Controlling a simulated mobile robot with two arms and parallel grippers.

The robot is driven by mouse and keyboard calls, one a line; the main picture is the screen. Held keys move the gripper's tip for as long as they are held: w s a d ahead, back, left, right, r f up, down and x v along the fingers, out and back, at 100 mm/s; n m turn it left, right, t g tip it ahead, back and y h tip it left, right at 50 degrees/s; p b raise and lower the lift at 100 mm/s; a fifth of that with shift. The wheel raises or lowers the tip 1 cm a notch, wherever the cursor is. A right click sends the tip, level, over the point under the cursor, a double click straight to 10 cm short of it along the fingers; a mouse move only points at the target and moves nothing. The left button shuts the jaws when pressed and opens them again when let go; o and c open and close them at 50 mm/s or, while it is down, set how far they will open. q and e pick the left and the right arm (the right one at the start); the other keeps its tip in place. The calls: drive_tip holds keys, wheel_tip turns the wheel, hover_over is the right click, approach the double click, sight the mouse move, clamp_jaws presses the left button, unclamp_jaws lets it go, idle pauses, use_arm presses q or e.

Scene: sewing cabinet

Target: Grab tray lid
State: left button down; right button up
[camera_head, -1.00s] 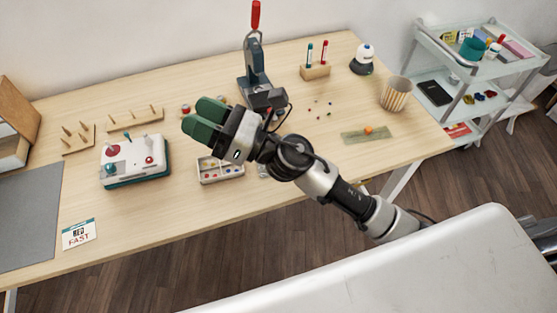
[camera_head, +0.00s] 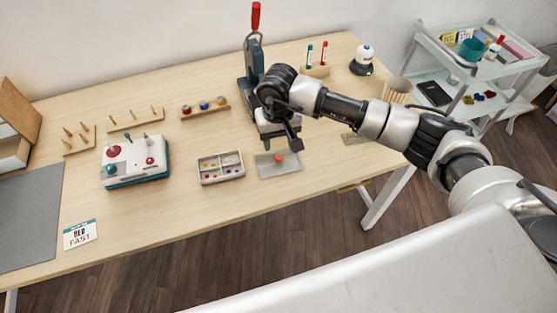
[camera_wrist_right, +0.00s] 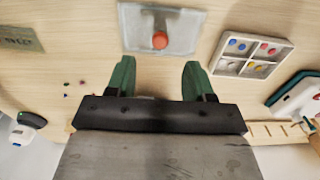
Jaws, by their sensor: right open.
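The tray lid (camera_head: 279,172) is a flat, clear grey plate with an orange knob, lying on the table. It also shows in the right wrist view (camera_wrist_right: 137,40), at the top. My right gripper (camera_head: 280,145) points down just behind the lid, over the table. In the right wrist view its two green fingers (camera_wrist_right: 158,75) are apart with nothing between them, and the lid lies beyond their tips. The small sorting tray (camera_head: 221,177), with coloured pieces in its compartments, sits left of the lid. My left gripper is not in view.
A press with a red handle (camera_head: 255,50) stands behind my right gripper. A white and teal control box (camera_head: 135,163) is further left. The table front is mostly clear.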

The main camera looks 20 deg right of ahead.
sight(279, 156)
wheel_tip(279, 156, down, 2)
drive_tip(key=shift+w+f+p, duration=0.1)
drive_tip(key=shift+f+p, duration=0.65)
drive_tip(key=shift+f, duration=2.05)
drive_tip(key=shift+c, duration=0.5)
clamp_jaws()
drive_tip(key=shift+r, duration=0.1)
